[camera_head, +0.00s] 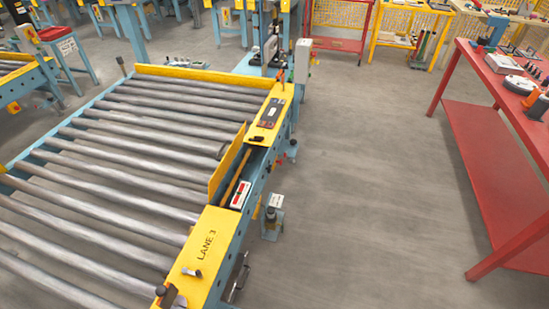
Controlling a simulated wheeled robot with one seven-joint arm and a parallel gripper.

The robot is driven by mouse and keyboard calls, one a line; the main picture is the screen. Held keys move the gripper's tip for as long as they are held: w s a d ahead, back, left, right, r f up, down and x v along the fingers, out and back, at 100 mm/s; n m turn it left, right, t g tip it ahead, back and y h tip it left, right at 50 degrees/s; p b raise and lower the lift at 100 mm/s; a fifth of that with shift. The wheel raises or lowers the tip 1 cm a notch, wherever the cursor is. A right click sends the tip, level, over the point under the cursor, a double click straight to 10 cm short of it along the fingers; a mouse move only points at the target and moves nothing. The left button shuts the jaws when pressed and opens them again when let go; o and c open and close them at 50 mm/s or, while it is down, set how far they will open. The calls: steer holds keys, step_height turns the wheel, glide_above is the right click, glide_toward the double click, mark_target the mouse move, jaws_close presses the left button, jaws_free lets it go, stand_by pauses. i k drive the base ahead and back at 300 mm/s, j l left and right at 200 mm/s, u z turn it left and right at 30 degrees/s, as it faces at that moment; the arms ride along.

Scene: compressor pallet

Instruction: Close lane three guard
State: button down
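The lane three conveyor has grey rollers (115,150) in a light blue frame. Its right rail carries a yellow cover marked "LANE 3" (208,240) at the near end. Beyond that plate, a yellow guard flap (229,162) stands raised and tilted along the roller side of the rail. Beside it the rail channel is open, with an orange-brown rod and a small white box with red marking (240,194) showing inside. A further yellow cover section (269,118) with a dark panel lies beyond the opening. My gripper is not in view.
A red table (462,130) with tools and parts on top stands at the right. Grey floor (355,170) between it and the conveyor is clear. Small knobs and a grey device (272,215) project from the conveyor's right side. Yellow and blue benches stand at the back.

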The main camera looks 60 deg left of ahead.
mark_target(215, 180)
steer(key=i+l+u, duration=0.15)
steer(key=i, duration=0.3)
steer(key=i+l+u, duration=0.15)
steer(key=i, duration=0.25)
steer(key=i+l+u, duration=0.15)
steer(key=i+l, duration=0.15)
steer(key=i+u, duration=0.3)
steer(key=u, duration=0.2)
steer(key=i+u, duration=0.3)
steer(key=u, duration=0.15)
steer(key=i+l+u, duration=0.25)
steer(key=u, duration=0.25)
steer(key=i+l+u, duration=0.25)
steer(key=u, duration=0.2)
steer(key=i+l+u, duration=0.15)
steer(key=u, duration=0.3)
steer(key=i+l+u, duration=0.55)
steer(key=u, duration=0.3)
steer(key=i+l+u, duration=0.1)
steer(key=l+u, duration=0.3)
